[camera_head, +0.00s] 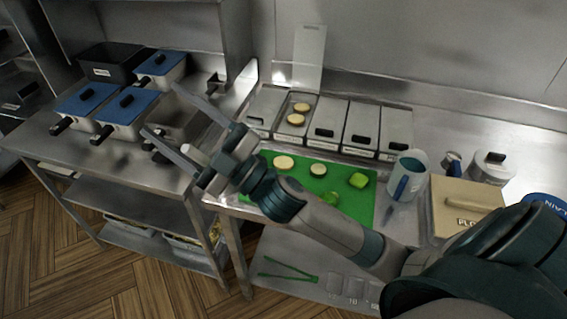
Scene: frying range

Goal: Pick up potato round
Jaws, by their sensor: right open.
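Pale potato rounds show in two places. Two lie on the green cutting board (355,208): one at its left (284,162) and a smaller pale round with a darker rim (318,170) to its right. Two more, an upper round (302,107) and a lower round (295,119), lie in an uncovered steel bin. My right gripper (162,110) is open and empty, pointing left over the lower steel counter, left of the board and apart from all the rounds. My right forearm crosses over part of the board. My left gripper is not in view.
Green pieces (358,180) lie on the board. Lidded steel bins (325,132) stand behind it. A blue-handled jug (405,175) and a tan-lidded box (465,205) stand right. Blue-lidded pans (128,106) stand left. Green tongs (287,270) lie on a lower surface.

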